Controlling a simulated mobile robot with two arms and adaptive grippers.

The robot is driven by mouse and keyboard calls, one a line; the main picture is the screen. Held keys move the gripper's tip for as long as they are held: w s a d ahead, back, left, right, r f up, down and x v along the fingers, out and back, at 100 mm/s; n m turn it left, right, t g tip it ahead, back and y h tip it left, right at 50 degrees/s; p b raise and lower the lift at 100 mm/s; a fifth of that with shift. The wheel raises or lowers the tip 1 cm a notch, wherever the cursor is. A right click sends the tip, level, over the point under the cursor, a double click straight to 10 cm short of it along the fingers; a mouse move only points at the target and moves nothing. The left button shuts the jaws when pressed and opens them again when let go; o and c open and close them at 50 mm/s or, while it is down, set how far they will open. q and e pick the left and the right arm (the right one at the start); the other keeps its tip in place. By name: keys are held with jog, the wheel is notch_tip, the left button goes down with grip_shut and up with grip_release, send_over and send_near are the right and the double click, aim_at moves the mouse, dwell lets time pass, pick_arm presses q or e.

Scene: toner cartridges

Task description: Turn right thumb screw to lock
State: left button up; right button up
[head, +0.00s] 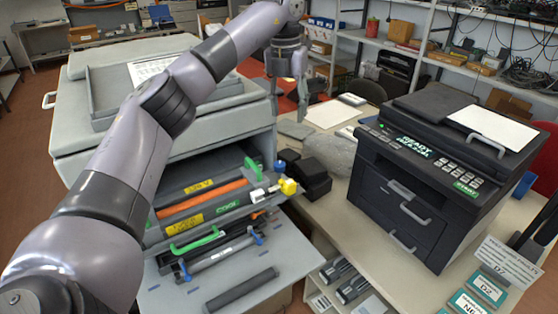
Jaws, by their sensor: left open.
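The large grey copier (180,150) stands open at the left, with its toner and drum units showing in the front bay. An orange cartridge (203,196) with yellow labels lies across the bay. At its right end are a yellow knob (289,187), a small blue knob (280,166) and white fittings. I cannot tell for certain which of these is the right thumb screw. My left gripper (288,104) is open and empty, pointing down, above and behind these knobs and apart from them. My right gripper is not in view.
A green handle (197,241) and blue tabs sit low in the bay, above a lowered grey front panel (235,275). Black blocks (306,175) lie beside the bay on the table. A black printer (430,180) stands at the right. Shelves line the back.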

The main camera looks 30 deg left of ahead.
pick_arm(q)
jog(key=s+a+r, duration=0.1)
jog(key=a, duration=0.1)
send_over(279, 164)
notch_tip(279, 164, down, 6)
jog(key=shift+n, duration=0.3)
notch_tip(279, 164, down, 10)
jog(key=shift+r+p, duration=0.25)
jog(key=shift+p, duration=1)
jog(key=shift+f, duration=0.8)
jog(key=shift+c, duration=0.2)
grip_shut()
